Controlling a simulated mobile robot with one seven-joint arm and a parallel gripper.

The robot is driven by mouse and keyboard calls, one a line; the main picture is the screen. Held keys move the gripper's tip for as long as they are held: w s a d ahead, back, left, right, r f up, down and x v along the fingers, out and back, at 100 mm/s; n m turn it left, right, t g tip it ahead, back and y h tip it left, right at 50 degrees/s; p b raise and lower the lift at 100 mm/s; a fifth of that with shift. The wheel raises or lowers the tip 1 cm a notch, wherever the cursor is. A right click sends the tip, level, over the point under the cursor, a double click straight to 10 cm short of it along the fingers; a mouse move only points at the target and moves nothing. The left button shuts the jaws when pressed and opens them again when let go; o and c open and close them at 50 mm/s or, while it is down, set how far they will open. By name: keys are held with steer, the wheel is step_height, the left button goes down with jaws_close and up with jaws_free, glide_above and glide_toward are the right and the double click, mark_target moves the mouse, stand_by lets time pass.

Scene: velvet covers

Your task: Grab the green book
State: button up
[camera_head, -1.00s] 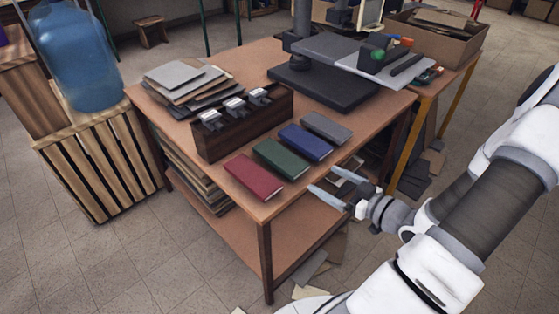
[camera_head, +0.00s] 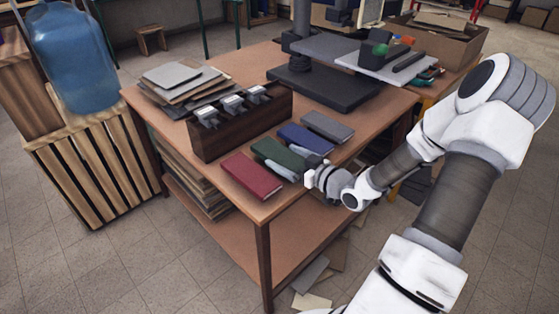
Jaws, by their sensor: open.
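The green book (camera_head: 277,150) lies flat on the wooden table, between a red book on its left and a blue book on its right. My gripper (camera_head: 272,164) is open at the green book's near end. One pale finger lies along its near left side and the other reaches over or beside its right part. Whether the fingers touch the book cannot be told. My gripper's body hides part of the book's near right corner.
The red book (camera_head: 252,176), blue book (camera_head: 305,139) and grey book (camera_head: 327,126) lie close by in a row. A dark wooden box (camera_head: 230,142) with metal-clipped slots stands behind them. A dark press (camera_head: 323,86) stands farther back. The table's front edge is near my gripper.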

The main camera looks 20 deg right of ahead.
steer(key=shift+w+a, duration=0.2)
steer(key=shift+w, duration=0.35)
steer(key=c, duration=1.2)
steer(key=shift+c, duration=0.2)
